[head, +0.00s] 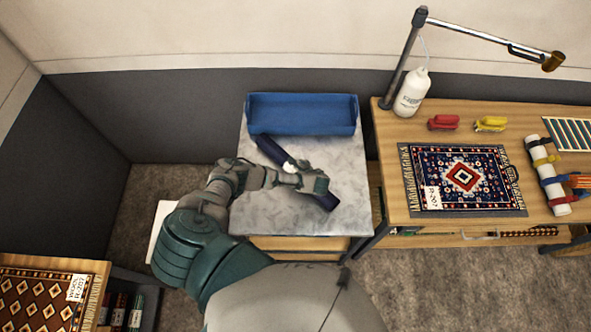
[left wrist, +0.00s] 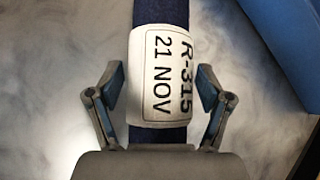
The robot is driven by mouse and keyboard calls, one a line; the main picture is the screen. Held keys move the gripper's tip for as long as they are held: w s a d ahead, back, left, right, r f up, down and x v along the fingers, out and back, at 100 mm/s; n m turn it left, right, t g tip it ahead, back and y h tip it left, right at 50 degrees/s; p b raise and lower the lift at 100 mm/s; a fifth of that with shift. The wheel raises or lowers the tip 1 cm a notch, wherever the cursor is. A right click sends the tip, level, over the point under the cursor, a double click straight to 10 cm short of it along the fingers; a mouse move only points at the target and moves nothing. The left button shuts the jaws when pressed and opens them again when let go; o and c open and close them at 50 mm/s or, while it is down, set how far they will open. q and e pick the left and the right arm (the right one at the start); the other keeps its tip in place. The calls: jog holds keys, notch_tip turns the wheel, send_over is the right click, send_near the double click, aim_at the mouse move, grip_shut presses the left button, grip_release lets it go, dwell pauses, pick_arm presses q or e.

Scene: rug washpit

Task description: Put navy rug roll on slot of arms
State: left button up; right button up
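The navy rug roll (head: 270,149) lies diagonally on the marble-topped table in the head view. It carries a white label band reading R-315, 21 NOV, and shows close up in the left wrist view (left wrist: 162,13). My left gripper (head: 300,178) is over the middle of the roll and hides part of it. In the left wrist view its open fingers (left wrist: 163,90) stand on either side of the label band, with small gaps visible. My right gripper is not in view. I cannot make out which thing is the slot of arms.
A blue tray (head: 302,128) stands at the back of the marble-topped table (head: 345,170). The wooden table (head: 395,200) at right holds a patterned rug (head: 462,178), a white bottle (head: 411,93), a lamp (head: 470,33), red and yellow clips and a strapped white roll (head: 548,175). Another rug (head: 45,300) is at lower left.

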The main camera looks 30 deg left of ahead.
pick_arm(q)
jog(key=c, duration=1.2)
grip_shut()
jog(key=shift+r, duration=0.1)
